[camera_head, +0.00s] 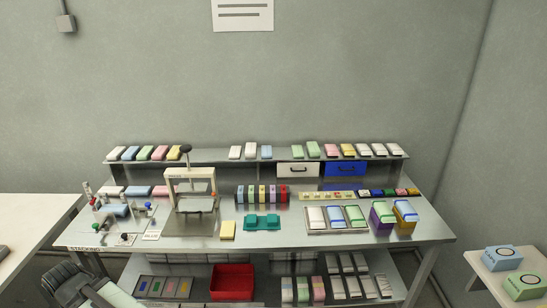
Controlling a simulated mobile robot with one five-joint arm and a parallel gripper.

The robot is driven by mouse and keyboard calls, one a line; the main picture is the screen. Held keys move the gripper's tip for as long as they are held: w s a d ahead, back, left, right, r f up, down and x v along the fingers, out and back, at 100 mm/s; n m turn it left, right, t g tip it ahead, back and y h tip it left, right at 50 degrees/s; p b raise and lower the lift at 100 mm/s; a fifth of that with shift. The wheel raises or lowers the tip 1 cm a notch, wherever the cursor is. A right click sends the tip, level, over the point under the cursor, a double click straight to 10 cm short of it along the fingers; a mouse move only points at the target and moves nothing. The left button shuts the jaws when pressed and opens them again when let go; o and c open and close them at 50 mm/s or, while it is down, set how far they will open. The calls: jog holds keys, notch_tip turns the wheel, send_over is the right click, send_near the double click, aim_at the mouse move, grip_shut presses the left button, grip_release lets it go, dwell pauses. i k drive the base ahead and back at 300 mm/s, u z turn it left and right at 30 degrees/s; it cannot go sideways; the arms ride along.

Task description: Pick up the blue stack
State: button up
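Several blue stacks are in view, and I cannot tell which one the task names. One blue stack (336,216) lies in the grey tray (312,230) on the right half of the bench, between a white stack (316,216) and a green stack (355,215). Another blue block (119,210) lies at the left end of the bench near the label reading "STACKING". A pale blue stack (130,153) and another (265,152) stand on the raised back shelf. I cannot make out my gripper in this view.
A white press-like frame (190,183) stands left of centre. A yellow block (227,230) and teal holder (262,222) sit near the front edge. A red bin (232,282) is below. A dark shape (62,284) fills the lower left.

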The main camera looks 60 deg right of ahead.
aim_at(267, 152)
jog(key=z, duration=1.15)
jog(key=i, duration=0.5)
